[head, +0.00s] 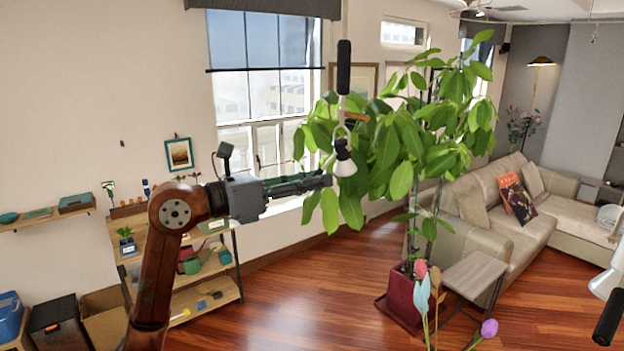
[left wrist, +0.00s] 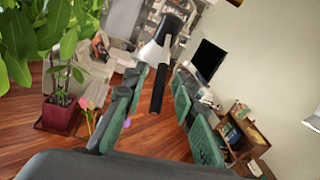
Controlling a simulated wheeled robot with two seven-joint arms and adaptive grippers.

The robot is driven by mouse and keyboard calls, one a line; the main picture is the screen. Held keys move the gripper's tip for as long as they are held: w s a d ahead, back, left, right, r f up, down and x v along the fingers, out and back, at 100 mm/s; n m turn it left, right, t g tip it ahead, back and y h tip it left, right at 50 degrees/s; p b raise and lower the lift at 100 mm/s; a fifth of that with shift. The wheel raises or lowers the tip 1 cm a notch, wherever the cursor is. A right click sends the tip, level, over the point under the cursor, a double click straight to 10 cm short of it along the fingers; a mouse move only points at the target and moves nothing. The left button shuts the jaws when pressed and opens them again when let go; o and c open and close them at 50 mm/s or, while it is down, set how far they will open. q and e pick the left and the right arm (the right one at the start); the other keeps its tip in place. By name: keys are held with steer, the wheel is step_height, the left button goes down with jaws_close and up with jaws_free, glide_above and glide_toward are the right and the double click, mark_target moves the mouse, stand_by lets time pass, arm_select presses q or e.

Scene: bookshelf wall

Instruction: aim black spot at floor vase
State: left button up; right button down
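A black cylindrical spot (head: 343,67) hangs upright in front of the window in the head view. A white lamp head (head: 344,162) with a dark collar hangs below it. My left gripper (head: 328,182) has its fingertips close to this white head; contact cannot be told. In the left wrist view the fingers stand wide apart, with a black cylinder (left wrist: 157,90) and a white cone (left wrist: 153,53) showing between them. Tulips (head: 425,290) rise at the bottom of the head view and also show in the left wrist view (left wrist: 88,104). Their vase is not visible. My right gripper is out of view.
A large leafy plant (head: 400,140) in a red pot (head: 403,298) stands behind the lamps. Another white lamp (head: 606,284) with a black cylinder (head: 611,320) hangs at the right edge. A side table (head: 475,270), sofa (head: 520,235) and shelves (head: 205,270) stand beyond.

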arm_select(q)
jaws_close()
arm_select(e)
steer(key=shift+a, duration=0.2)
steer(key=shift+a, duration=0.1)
